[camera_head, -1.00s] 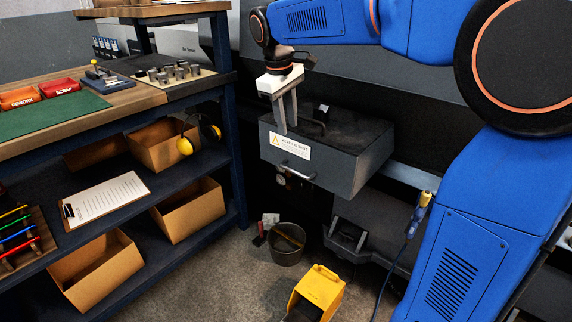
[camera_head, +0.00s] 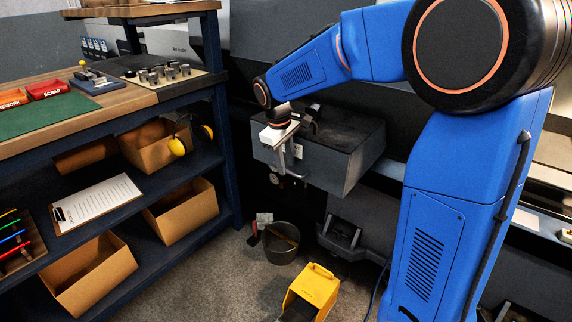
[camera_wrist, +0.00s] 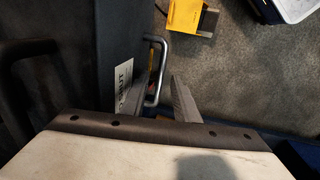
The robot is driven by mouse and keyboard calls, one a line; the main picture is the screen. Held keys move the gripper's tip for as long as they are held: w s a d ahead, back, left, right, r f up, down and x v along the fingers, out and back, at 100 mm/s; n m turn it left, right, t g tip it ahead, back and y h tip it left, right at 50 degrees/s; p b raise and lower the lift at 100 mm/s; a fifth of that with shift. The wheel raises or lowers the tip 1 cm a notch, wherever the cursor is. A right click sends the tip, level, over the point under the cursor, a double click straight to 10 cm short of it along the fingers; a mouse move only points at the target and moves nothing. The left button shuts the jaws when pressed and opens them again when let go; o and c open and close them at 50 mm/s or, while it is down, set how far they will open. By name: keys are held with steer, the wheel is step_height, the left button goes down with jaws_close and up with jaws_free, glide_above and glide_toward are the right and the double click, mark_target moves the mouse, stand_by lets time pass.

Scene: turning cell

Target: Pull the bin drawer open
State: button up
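The bin drawer (camera_head: 350,165) is a dark grey open-topped box standing out from the machine, with dark contents inside. Its front carries a white label, partly hidden by my gripper, and a metal bar handle. The handle (camera_wrist: 157,72) shows clearly in the wrist view. My gripper (camera_head: 287,168) points down at the drawer front by the handle. In the wrist view one grey finger (camera_wrist: 182,98) is right of the handle, with a gap between them. The other finger is hard to make out near the label. My gripper looks open, with no grip on the bar visible.
A workbench (camera_head: 110,110) with shelves and cardboard boxes is at left.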

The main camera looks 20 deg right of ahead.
steer(key=shift+f, duration=0.4)
jaws_close()
steer(key=s+a, duration=1.2)
steer(key=a, duration=0.5)
steer(key=shift+s, duration=0.25)
steer(key=shift+a, duration=0.1)
jaws_free()
